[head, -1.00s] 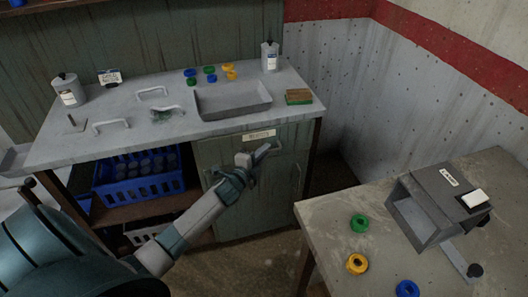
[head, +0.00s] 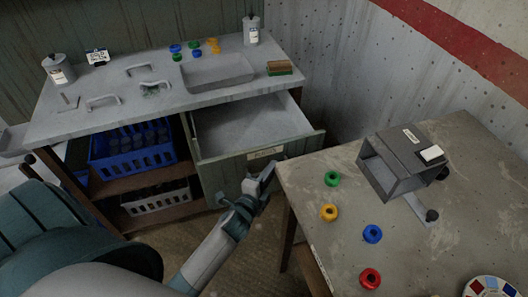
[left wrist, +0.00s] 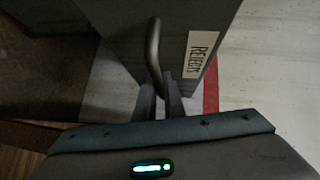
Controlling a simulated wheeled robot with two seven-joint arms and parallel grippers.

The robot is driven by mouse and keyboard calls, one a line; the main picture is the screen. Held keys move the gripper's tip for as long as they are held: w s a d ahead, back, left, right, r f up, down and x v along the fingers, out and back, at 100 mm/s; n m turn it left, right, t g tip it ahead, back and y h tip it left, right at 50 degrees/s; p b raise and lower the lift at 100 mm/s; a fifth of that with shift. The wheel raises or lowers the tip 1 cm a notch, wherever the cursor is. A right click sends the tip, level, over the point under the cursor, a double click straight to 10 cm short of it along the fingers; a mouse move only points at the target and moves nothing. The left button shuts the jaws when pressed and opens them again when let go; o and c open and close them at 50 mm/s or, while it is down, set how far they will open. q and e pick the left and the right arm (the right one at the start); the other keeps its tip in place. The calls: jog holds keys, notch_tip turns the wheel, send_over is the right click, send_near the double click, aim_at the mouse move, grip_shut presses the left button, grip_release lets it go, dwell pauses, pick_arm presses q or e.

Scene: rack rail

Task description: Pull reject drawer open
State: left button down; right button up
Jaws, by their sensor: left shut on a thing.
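The reject drawer (head: 236,165) under the grey bench is pulled well out, and its empty inside shows in the head view. Its green front faces me. In the left wrist view the front carries a white label reading REJECTS (left wrist: 201,55) and a grey bar handle (left wrist: 154,55). My left gripper (head: 265,172) is at the front of the drawer, with its fingers shut on the handle. My right gripper does not show.
A second table (head: 440,165) stands close on the right, near the drawer's right corner, with a grey box (head: 405,160) and several coloured rings on it. The bench top (head: 110,105) holds a shallow tray, bottles and loose handles. A blue crate (head: 132,158) sits below.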

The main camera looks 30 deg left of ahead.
pick_arm(q)
jog(key=shift+s+d+f, duration=0.1)
jog(key=shift+s+d, duration=1)
jog(key=shift+d, duration=0.05)
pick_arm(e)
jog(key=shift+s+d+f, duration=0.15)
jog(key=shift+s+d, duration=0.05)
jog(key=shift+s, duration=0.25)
pick_arm(q)
jog(key=c, duration=2.1)
grip_release()
jog(key=shift+s, duration=0.1)
